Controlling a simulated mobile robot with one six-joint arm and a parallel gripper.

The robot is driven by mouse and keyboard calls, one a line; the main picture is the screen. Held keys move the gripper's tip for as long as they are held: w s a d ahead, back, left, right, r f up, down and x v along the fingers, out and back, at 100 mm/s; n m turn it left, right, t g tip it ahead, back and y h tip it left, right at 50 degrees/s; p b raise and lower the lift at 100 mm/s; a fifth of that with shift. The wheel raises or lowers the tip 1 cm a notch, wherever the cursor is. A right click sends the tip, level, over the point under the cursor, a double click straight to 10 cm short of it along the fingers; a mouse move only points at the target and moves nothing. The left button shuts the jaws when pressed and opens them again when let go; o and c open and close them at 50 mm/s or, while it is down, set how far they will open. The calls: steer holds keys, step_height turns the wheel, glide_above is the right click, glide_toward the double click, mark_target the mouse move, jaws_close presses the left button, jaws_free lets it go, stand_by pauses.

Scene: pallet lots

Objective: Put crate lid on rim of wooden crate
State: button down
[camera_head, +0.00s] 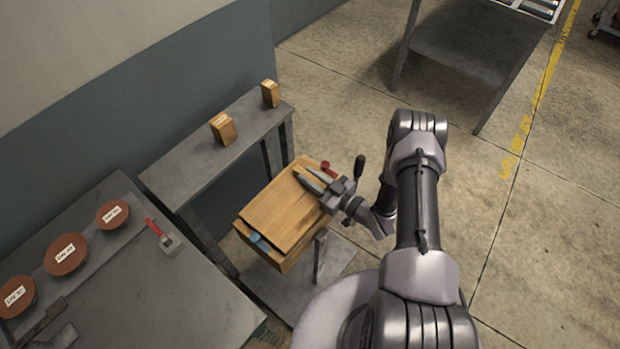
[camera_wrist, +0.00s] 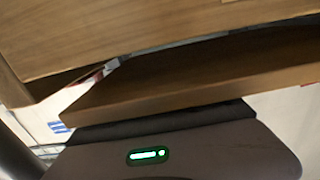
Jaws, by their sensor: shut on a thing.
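The wooden crate (camera_head: 292,259) stands on a low grey stand, with blue contents showing at its near left corner. The flat wooden crate lid (camera_head: 278,204) lies over most of the crate's opening, a little askew, leaving gaps at the near left corner and far right. My gripper (camera_head: 303,174) is shut on the lid at its right side. In the wrist view, two wooden boards (camera_wrist: 190,77) cross the picture with a narrow gap between them. I cannot tell whether the lid touches the rim all round.
A red item (camera_head: 327,168) shows at the crate's far right, beside my gripper. A grey shelf (camera_head: 190,165) with two small boxes is behind left. A grey bench (camera_head: 150,300) with round brown lids and a red-handled tool is at left. Open floor (camera_head: 540,240) lies right.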

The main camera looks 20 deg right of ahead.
steer(key=shift+f+b, duration=0.5)
steer(key=shift+f, duration=0.1)
steer(key=c, duration=1.2)
jaws_free()
steer(key=shift+c, duration=0.2)
steer(key=shift+r, duration=0.1)
steer(key=shift+r+p, duration=0.3)
steer(key=shift+p, duration=0.15)
steer(key=p+v, duration=0.2)
steer(key=v, duration=1)
steer(key=shift+r+p, duration=0.2)
steer(key=shift+p, duration=0.1)
